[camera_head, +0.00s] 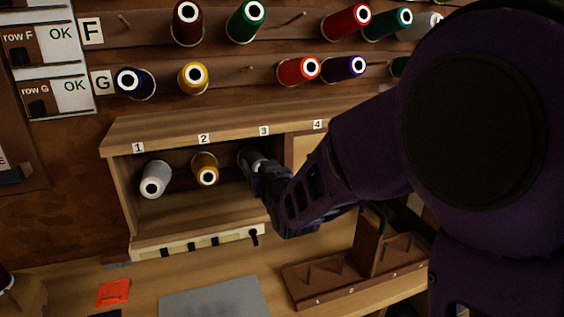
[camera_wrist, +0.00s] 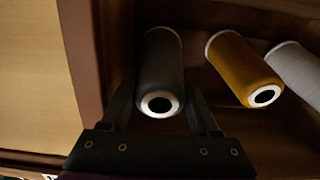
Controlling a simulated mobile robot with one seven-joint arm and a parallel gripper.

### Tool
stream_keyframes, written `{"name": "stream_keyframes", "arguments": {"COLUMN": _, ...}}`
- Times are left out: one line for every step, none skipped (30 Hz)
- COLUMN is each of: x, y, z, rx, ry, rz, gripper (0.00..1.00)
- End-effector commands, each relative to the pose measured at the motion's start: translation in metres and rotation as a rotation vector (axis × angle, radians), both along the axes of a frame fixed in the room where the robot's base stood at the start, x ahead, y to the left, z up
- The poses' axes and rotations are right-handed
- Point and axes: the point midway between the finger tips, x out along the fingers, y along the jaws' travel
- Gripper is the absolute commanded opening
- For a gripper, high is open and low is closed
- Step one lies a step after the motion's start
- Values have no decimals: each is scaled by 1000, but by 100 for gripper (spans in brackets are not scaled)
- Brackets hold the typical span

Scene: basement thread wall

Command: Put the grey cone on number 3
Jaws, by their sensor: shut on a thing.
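The dark grey cone (camera_wrist: 161,75) lies with its white-ringed end toward me in the wrist view, between the two fingers of my gripper (camera_wrist: 160,108). The gripper is shut on it. In the head view, the grey cone (camera_head: 249,157) shows partly at the back of the open shelf box, below the number 3 label (camera_head: 264,131). My gripper (camera_head: 257,170) and arm hide much of it there. I cannot tell whether the cone sits on a peg.
A gold cone (camera_head: 205,168) is under number 2 and a white cone (camera_head: 154,179) under number 1. A brown partition (camera_wrist: 84,60) stands close beside the gripper. Below are a shelf ledge (camera_head: 190,244), a brown peg rack (camera_head: 325,280) and a grey mat (camera_head: 215,298).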

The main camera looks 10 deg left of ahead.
Motion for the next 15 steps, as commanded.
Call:
{"name": "stream_keyframes", "arguments": {"x": 2, "y": 1, "z": 0, "rx": 1, "ry": -1, "rz": 0, "gripper": 0}}
{"name": "stream_keyframes", "arguments": {"x": 3, "y": 1, "z": -1, "rx": 1, "ry": -1, "rz": 0, "gripper": 0}}
{"name": "stream_keyframes", "arguments": {"x": 4, "y": 2, "z": -1, "rx": 1, "ry": -1, "rz": 0, "gripper": 0}}
{"name": "stream_keyframes", "arguments": {"x": 5, "y": 2, "z": -1, "rx": 1, "ry": -1, "rz": 0, "gripper": 0}}
{"name": "stream_keyframes", "arguments": {"x": 5, "y": 2, "z": -1, "rx": 1, "ry": -1, "rz": 0, "gripper": 0}}
{"name": "stream_keyframes", "arguments": {"x": 5, "y": 2, "z": -1, "rx": 1, "ry": -1, "rz": 0, "gripper": 0}}
{"name": "stream_keyframes", "arguments": {"x": 5, "y": 2, "z": -1, "rx": 1, "ry": -1, "rz": 0, "gripper": 0}}
{"name": "stream_keyframes", "arguments": {"x": 5, "y": 2, "z": -1, "rx": 1, "ry": -1, "rz": 0, "gripper": 0}}
{"name": "stream_keyframes", "arguments": {"x": 5, "y": 2, "z": -1, "rx": 1, "ry": -1, "rz": 0, "gripper": 0}}
{"name": "stream_keyframes", "arguments": {"x": 5, "y": 2, "z": -1, "rx": 1, "ry": -1, "rz": 0, "gripper": 0}}
{"name": "stream_keyframes", "arguments": {"x": 5, "y": 2, "z": -1, "rx": 1, "ry": -1, "rz": 0, "gripper": 0}}
{"name": "stream_keyframes", "arguments": {"x": 5, "y": 2, "z": -1, "rx": 1, "ry": -1, "rz": 0, "gripper": 0}}
{"name": "stream_keyframes", "arguments": {"x": 5, "y": 2, "z": -1, "rx": 1, "ry": -1, "rz": 0, "gripper": 0}}
{"name": "stream_keyframes", "arguments": {"x": 5, "y": 2, "z": -1, "rx": 1, "ry": -1, "rz": 0, "gripper": 0}}
{"name": "stream_keyframes", "arguments": {"x": 5, "y": 2, "z": -1, "rx": 1, "ry": -1, "rz": 0, "gripper": 0}}
